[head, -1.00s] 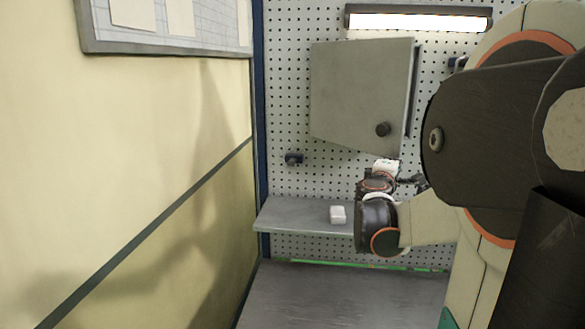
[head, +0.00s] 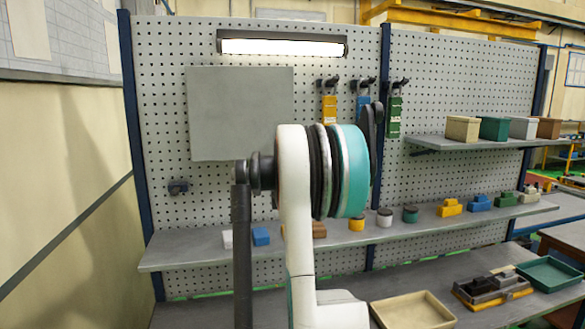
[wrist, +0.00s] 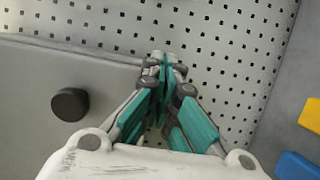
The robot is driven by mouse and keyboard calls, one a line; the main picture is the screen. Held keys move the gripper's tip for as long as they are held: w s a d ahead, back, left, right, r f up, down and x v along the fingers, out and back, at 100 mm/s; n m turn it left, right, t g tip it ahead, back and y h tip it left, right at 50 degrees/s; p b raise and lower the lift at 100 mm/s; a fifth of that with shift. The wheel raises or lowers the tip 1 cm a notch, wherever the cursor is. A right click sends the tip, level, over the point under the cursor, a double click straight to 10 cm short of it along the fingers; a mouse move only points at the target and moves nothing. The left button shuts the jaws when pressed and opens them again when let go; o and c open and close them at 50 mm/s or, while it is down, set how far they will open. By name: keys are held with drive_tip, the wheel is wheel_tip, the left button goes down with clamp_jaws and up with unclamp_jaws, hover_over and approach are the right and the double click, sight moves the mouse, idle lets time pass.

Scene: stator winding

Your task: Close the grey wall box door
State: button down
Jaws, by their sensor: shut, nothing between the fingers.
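The grey wall box door (head: 235,110) is a plain grey panel on the pegboard in the head view. It looks nearly square-on there, and its lower right part is hidden behind my arm. I cannot tell whether it is fully shut. In the wrist view the door (wrist: 25,100) fills the left side, with its round black knob (wrist: 70,104) facing me. My gripper (wrist: 165,65) is shut and empty, with its teal-sided fingers together just beside the door's edge. Whether the fingertips touch it is unclear. In the head view my gripper is hidden behind the arm.
A lit lamp (head: 282,46) hangs above the box. A long shelf (head: 190,254) below carries small blocks and jars. A beige tray (head: 412,312) lies on the bench.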

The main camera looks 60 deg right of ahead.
drive_tip(key=shift+w+x, duration=0.25)
drive_tip(key=shift+x, duration=1)
drive_tip(key=shift+a+r, duration=0.1)
drive_tip(key=shift+r, duration=0.05)
